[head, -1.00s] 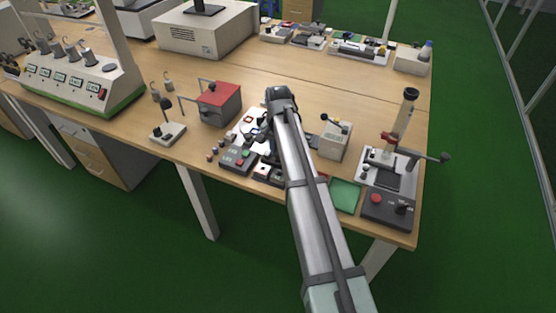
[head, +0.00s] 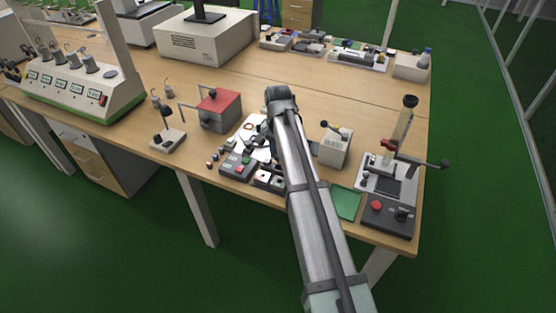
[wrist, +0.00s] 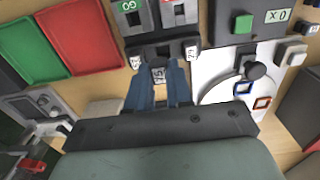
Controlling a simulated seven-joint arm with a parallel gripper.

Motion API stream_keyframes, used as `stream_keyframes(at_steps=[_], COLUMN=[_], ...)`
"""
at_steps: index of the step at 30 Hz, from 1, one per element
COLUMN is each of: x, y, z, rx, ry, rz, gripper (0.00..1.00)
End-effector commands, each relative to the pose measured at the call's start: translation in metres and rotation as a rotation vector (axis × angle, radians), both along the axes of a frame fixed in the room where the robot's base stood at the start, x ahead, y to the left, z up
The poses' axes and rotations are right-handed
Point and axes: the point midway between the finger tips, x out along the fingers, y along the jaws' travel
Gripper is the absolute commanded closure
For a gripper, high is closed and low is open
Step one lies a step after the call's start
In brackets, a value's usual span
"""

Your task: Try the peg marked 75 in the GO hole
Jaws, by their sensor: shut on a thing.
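In the wrist view the two blue fingers of my gripper (wrist: 159,90) are closed around a small peg (wrist: 158,74) with a pale marked top. Its mark is too small to read surely. It sits at the near side of a dark peg holder (wrist: 162,49), whose other labelled pegs (wrist: 191,53) flank it. I cannot tell whether it is clear of the holder. Just beyond is the grey gauge block (wrist: 152,18), with a green GO label (wrist: 128,6) and a red label (wrist: 179,9). In the head view my arm hides the gripper and peg.
A green tray (wrist: 30,48) and a red tray (wrist: 80,35) lie at left in the wrist view. A grey box with a green button (wrist: 243,23) and a white plate (wrist: 222,75) are at right. In the head view a lever press (head: 387,180) stands at the bench's right end.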

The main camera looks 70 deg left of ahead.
Motion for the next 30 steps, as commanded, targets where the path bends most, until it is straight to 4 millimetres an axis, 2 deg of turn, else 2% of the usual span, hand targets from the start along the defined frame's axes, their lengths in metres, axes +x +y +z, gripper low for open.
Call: stream_keyframes(at_steps=[6, 10, 17, 30], x=[-0.011, -0.015, -0.016, -0.016], y=[-0.037, -0.053, -0.053, -0.053], z=[0.015, 0.02, 0.016, -0.013], rx=[0.001, 0.0, -0.001, -0.001], ry=[0.0, 0.0, 0.001, 0.001], rz=[0.0, 0.0, 0.0, 0.0], gripper=[1.0, 1.0, 1.0, 1.0])
